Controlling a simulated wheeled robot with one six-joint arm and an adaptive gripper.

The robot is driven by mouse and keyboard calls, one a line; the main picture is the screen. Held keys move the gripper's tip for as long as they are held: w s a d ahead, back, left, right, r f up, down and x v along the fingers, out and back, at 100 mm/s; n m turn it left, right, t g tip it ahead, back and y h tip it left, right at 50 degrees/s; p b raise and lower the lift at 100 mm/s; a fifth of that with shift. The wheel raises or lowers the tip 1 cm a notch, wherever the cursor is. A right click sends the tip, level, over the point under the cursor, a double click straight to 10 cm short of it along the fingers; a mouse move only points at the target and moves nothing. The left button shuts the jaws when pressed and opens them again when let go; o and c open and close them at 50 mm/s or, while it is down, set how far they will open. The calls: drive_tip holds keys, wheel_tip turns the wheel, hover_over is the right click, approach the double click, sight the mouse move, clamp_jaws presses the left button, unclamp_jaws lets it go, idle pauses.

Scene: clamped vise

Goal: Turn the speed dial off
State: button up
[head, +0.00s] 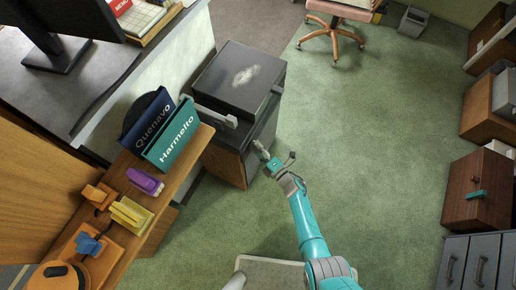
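I cannot make out a speed dial in the head view. A dark box-like unit (236,78) with a pale scuffed patch on its top stands at upper centre, with a wood-coloured front panel below it. My gripper (259,147) is at the end of my teal arm, close to the lower right side of this unit. It points up and left. I cannot tell whether it touches the unit. Its fingers are too small to show whether they are open or shut. No held object can be made out.
A wooden shelf (183,180) on the left holds a blue holder (152,121), a teal holder (178,138), a purple item (145,181) and a yellow item (131,213). Drawers and boxes line the right edge. Green carpet (385,130) between is clear. An office chair (335,25) stands behind.

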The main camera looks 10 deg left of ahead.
drive_tip(key=v, duration=1.2)
drive_tip(key=shift+s, duration=0.1)
idle(0.4)
